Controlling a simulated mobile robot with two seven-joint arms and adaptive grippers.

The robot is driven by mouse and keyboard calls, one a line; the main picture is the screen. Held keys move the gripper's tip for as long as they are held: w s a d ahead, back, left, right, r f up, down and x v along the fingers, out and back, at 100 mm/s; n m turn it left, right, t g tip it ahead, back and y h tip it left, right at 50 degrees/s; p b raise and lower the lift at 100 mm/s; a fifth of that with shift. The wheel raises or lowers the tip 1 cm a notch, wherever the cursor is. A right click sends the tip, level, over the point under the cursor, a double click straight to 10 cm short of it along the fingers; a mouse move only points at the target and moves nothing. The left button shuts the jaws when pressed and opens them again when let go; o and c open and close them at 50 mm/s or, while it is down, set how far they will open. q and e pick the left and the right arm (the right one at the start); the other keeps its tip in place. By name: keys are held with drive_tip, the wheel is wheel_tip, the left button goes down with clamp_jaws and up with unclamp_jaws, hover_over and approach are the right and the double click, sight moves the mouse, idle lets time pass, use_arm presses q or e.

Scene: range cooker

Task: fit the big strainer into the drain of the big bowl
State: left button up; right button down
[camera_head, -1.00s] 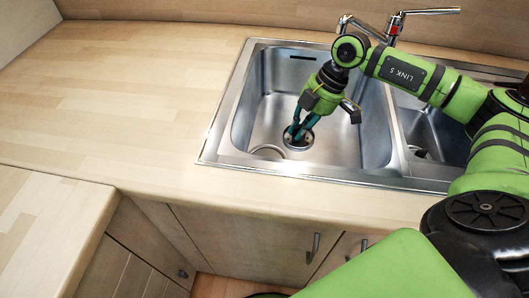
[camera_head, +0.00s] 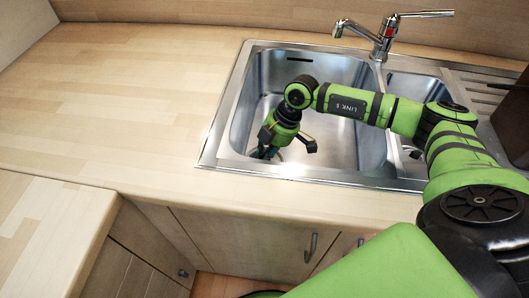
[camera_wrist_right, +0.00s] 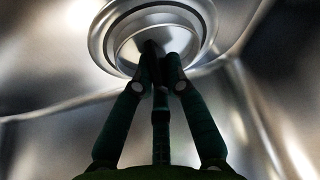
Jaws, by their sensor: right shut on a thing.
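The big bowl (camera_head: 350,110) is the large steel basin at the left of the sink. My right gripper (camera_head: 265,153) points down low into its front left corner. In the right wrist view the fingers (camera_wrist_right: 158,62) are closed together at the middle of a round, ringed steel piece, the big strainer (camera_wrist_right: 128,48). The gripper is shut on its centre; the exact grip is dark. I cannot tell whether the strainer touches the bowl floor. The drain is hidden behind my right gripper and wrist in the head view. My left gripper is not in view.
The smaller basin (camera_head: 412,90) lies to the right, partly behind my right arm. The tap (camera_head: 384,42) stands at the back edge. The sink's front rim (camera_head: 300,173) is close to my gripper. The wooden worktop (camera_head: 120,110) to the left is clear.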

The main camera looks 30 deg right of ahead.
drive_tip(key=c, duration=1.3)
unclamp_jaws()
drive_tip(key=shift+f, duration=0.1)
drive_tip(key=shift+o, duration=0.2)
drive_tip(key=b+v, duration=0.1)
drive_tip(key=v, duration=1.1)
